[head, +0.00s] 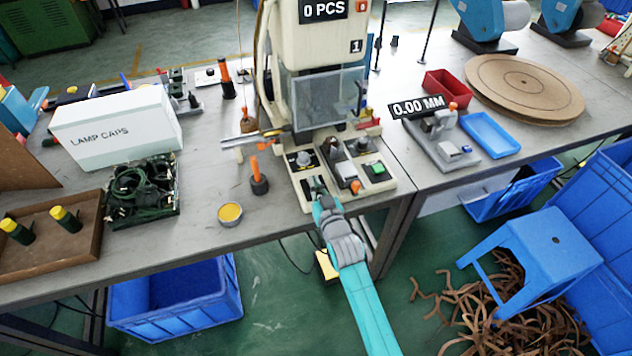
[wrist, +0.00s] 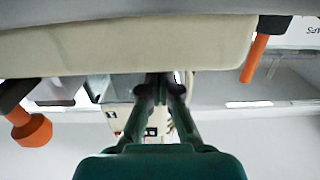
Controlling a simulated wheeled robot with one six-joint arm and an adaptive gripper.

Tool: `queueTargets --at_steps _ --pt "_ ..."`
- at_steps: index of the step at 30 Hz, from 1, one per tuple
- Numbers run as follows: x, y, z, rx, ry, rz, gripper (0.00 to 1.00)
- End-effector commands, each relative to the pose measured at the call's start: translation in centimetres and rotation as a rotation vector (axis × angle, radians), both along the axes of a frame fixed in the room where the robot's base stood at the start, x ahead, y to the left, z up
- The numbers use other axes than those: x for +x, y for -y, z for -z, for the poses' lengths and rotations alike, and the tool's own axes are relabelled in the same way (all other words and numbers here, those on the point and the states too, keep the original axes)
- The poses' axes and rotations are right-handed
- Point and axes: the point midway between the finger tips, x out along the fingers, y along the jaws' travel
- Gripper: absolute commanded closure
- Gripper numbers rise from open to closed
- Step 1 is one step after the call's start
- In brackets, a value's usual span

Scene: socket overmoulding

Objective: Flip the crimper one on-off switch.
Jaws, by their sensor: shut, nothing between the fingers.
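Crimper one (head: 303,100) is the cream machine at the centre of the bench, with a "0 PCS" display (head: 323,9) and a "1" label. Its base has a dark panel with a round knob (head: 303,159), a middle panel with a light-coloured part, and a panel with a green button (head: 377,169). I cannot tell for sure which control is the on-off switch. My gripper (head: 317,190) is at the front left of the base, below the knob. In the wrist view its fingers (wrist: 160,84) are together and empty, close to the cream body; contact is unclear.
An orange-handled tool (head: 258,180) and a yellow tin (head: 230,213) stand left of the base. A white "LAMP CAPS" box (head: 118,129) is farther left. A gauge (head: 440,140), red bin (head: 447,88) and blue tray (head: 489,135) are on the right.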

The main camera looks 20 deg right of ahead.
Motion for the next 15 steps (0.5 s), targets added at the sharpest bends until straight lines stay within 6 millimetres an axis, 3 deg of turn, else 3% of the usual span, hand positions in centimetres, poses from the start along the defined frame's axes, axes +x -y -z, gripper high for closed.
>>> queueTargets --at_steps 15 --pt "0.36 0.00 0.35 0.000 -0.093 0.000 1.00"
